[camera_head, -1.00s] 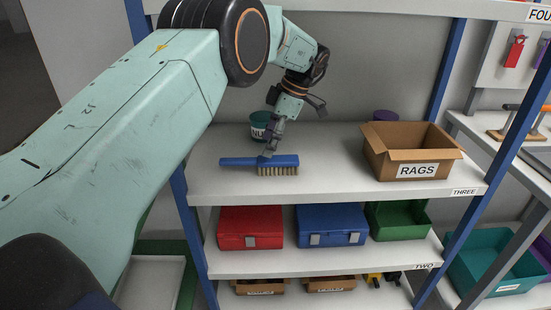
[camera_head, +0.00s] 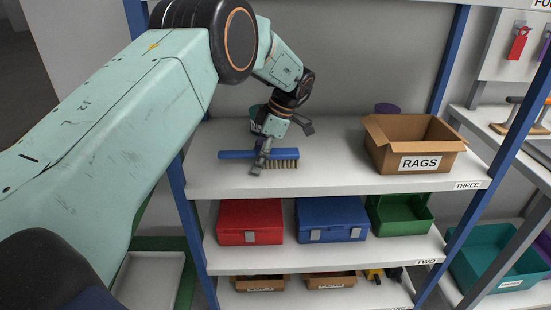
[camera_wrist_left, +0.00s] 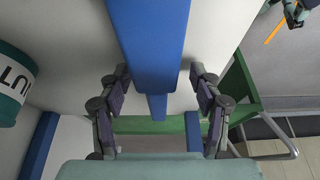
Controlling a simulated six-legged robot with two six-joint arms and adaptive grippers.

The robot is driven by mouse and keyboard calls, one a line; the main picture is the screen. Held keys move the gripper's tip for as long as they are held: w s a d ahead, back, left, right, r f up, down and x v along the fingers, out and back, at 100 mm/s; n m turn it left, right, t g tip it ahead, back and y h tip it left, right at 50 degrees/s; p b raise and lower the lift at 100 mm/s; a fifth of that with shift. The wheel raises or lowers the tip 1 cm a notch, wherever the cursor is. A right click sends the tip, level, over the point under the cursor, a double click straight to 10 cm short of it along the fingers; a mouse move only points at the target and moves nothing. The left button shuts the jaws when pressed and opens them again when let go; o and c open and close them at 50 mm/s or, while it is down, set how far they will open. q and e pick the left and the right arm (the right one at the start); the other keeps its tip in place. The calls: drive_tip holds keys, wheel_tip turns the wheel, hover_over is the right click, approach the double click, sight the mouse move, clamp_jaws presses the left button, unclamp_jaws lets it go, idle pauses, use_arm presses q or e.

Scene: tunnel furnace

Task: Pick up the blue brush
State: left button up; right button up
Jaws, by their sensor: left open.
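The blue brush (camera_head: 284,154) lies on the shelf marked THREE, its pale bristles toward the shelf's front edge and its handle to the left. My left gripper (camera_head: 262,163) is over the middle of the brush, one finger showing in front of it. In the left wrist view the blue brush (camera_wrist_left: 150,45) runs down between the two spread fingers of my left gripper (camera_wrist_left: 157,88), with gaps on both sides. The jaws are open and not closed on it. My right gripper is not in the head view.
A teal can (camera_head: 257,119) stands behind the brush, partly hidden by my gripper; it also shows in the left wrist view (camera_wrist_left: 14,84). A cardboard box marked RAGS (camera_head: 419,162) stands to the right. Red (camera_head: 250,222) and blue (camera_head: 331,219) cases sit on the shelf below.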

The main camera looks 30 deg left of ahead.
sight(254, 152)
use_arm(q)
drive_tip(key=shift+w+a+f, duration=0.1)
drive_tip(key=shift+a, duration=0.1)
drive_tip(key=shift+c, duration=1.1)
drive_tip(key=shift+d, duration=0.1)
drive_tip(key=c, duration=1.1)
drive_tip(key=shift+w+r, duration=0.1)
drive_tip(key=shift+r, duration=0.65)
wheel_tip(254, 152, up, 2)
drive_tip(key=shift+r+p, duration=0.2)
drive_tip(key=shift+p, duration=0.4)
drive_tip(key=s+d, duration=0.3)
drive_tip(key=s, duration=0.2)
drive_tip(key=s+d+p, duration=0.1)
drive_tip(key=s+d, duration=0.2)
drive_tip(key=s, duration=0.2)
drive_tip(key=s+d+p, duration=0.1)
drive_tip(key=s+d, duration=0.2)
drive_tip(key=s, duration=0.2)
drive_tip(key=shift+s+d+f, duration=0.15)
drive_tip(key=shift+s, duration=0.1)
